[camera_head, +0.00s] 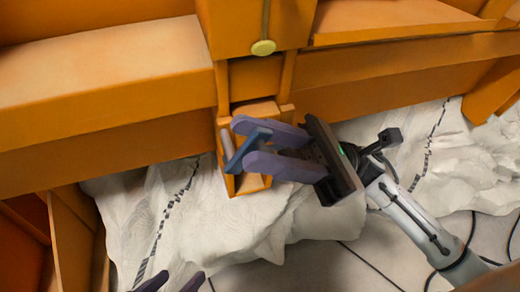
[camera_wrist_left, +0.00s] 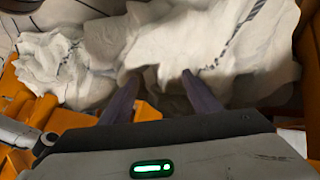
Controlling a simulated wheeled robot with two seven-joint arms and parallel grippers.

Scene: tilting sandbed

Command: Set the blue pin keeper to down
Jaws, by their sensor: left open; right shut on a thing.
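The blue pin keeper (camera_head: 240,155) is a short blue bar at the small orange bracket (camera_head: 256,184) below the orange frame. It slants from lower left to upper right. My right gripper (camera_head: 242,142) comes in from the right with its purple fingers on either side of the bar and is shut on it. The fingers hide part of the keeper. My left gripper (camera_head: 172,283) shows only its fingertips at the bottom edge of the head view. In the left wrist view my left gripper (camera_wrist_left: 158,82) is open and empty, over white cloth.
Orange beams (camera_head: 110,90) cross the scene above the bracket. A yellow round tab (camera_head: 263,47) hangs on a strap over the middle post. Crumpled white cloth (camera_head: 210,230) lies below and behind. Dark cables run over the floor at lower right.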

